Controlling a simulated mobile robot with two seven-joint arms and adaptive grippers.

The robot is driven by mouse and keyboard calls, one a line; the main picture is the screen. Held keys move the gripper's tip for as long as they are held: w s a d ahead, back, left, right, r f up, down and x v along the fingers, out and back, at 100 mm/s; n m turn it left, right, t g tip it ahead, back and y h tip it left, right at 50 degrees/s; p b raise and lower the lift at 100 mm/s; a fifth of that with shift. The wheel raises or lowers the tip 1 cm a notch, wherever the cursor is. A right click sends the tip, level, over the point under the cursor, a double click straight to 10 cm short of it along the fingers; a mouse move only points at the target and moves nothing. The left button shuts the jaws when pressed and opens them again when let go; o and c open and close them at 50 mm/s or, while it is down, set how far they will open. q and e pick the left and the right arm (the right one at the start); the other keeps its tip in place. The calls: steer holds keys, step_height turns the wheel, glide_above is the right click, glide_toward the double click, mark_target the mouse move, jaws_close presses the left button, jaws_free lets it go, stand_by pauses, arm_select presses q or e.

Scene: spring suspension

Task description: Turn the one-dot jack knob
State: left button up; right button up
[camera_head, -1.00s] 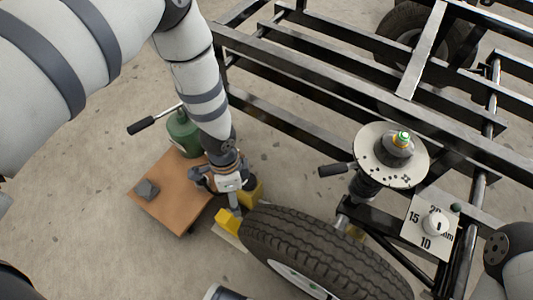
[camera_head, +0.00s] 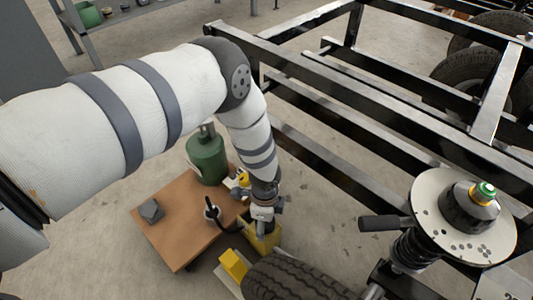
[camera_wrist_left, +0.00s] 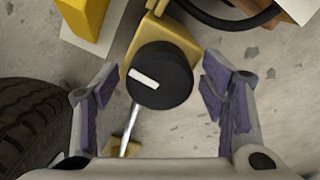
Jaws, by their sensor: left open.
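In the left wrist view a round black knob (camera_wrist_left: 160,76) with a white bar mark sits between the fingers of my left gripper (camera_wrist_left: 163,88). The gripper is open, with a gap visible on both sides of the knob. A metal rod (camera_wrist_left: 131,130) shows below the knob, and a yellow body (camera_wrist_left: 146,40) lies behind it. No dot is readable on the knob. In the head view my left gripper (camera_head: 263,222) points down at the yellow jack (camera_head: 262,241) beside the tyre and hides the knob. My right gripper is out of view.
A tyre (camera_head: 295,278) and a yellow block (camera_head: 232,263) stand close to the jack. A brown board (camera_head: 180,222) carries a green cylinder (camera_head: 207,156) and a grey lump (camera_head: 151,210). The black frame (camera_head: 330,100) and a spring with a round plate (camera_head: 430,215) are to the right.

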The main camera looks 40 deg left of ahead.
arm_select(q)
steer(key=c, duration=1.1)
steer(key=shift+c, duration=0.2)
steer(key=shift+n, duration=0.3)
